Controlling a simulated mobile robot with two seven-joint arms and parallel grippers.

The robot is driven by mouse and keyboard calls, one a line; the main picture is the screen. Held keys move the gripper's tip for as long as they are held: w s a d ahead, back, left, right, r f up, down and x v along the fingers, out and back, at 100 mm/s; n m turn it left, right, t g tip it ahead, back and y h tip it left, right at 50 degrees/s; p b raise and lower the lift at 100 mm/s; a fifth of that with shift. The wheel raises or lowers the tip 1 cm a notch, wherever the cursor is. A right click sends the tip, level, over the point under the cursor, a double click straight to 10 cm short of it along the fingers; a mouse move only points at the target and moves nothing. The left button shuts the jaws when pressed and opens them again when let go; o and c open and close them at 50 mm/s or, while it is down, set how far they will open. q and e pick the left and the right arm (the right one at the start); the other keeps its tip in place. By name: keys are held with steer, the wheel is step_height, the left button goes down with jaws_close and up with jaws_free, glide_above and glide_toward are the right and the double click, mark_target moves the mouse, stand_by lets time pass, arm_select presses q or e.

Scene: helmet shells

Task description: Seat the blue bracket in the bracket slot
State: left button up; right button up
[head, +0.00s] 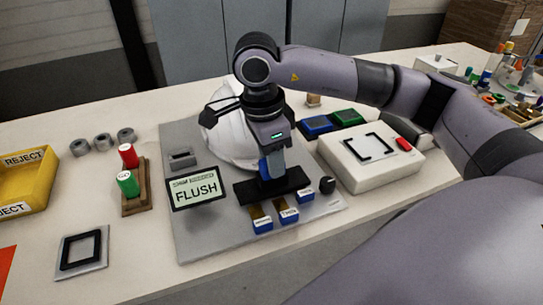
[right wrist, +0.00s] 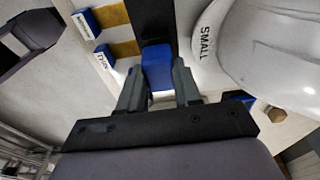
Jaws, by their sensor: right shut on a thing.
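My right gripper (head: 268,152) points down over the grey board and is shut on the blue bracket (head: 264,168). In the right wrist view the bracket (right wrist: 157,67) sits between the two fingers (right wrist: 160,88). A dark bar (head: 293,182) lies right below the gripper, and a dark strip (right wrist: 154,20) runs beyond the bracket in the wrist view. Whether the bracket touches it is hidden. A small grey block with a dark slot (head: 182,158) stands at the board's left; I cannot tell which is the bracket slot. My left gripper is out of view.
A white helmet shell (head: 228,135) stands behind the gripper. A display reading FLUSH (head: 197,190) is left of it. A white box (head: 370,165) is at right, a yellow reject bin (head: 38,178) far left.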

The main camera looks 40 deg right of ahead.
stand_by(0.4)
steer(key=o, duration=1)
steer(key=shift+f, duration=0.1)
steer(key=shift+w+a+r, duration=0.1)
steer(key=shift+r, duration=0.65)
steer(key=r, duration=0.5)
steer(key=shift+a+r+p, duration=0.3)
steer(key=shift+r+p, duration=0.05)
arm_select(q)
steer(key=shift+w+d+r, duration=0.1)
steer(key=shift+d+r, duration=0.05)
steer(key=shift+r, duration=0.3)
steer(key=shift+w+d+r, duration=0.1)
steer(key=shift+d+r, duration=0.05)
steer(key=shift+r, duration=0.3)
